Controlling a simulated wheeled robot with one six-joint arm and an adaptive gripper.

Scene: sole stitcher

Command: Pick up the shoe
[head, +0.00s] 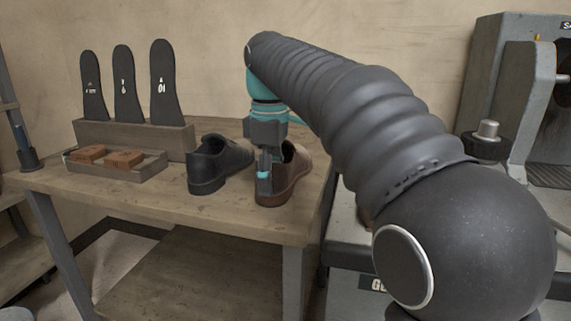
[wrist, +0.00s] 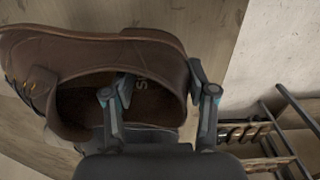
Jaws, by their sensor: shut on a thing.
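A brown leather shoe (head: 290,178) stands near the right end of the wooden table in the head view, partly hidden behind my gripper. It fills much of the wrist view (wrist: 150,48), with its opening facing the camera. My gripper (head: 265,175) points down at the shoe. In the wrist view my gripper (wrist: 165,98) has one finger inside the opening and the other outside the heel wall. It is shut on that wall. A black shoe (head: 218,165) stands just to the left, apart from the brown one.
The wooden table (head: 150,200) also holds a tray with brown blocks (head: 115,163) and a wooden stand (head: 135,137) with three black sole templates (head: 125,85). A grey machine (head: 505,90) stands at the right. The table's front strip is clear.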

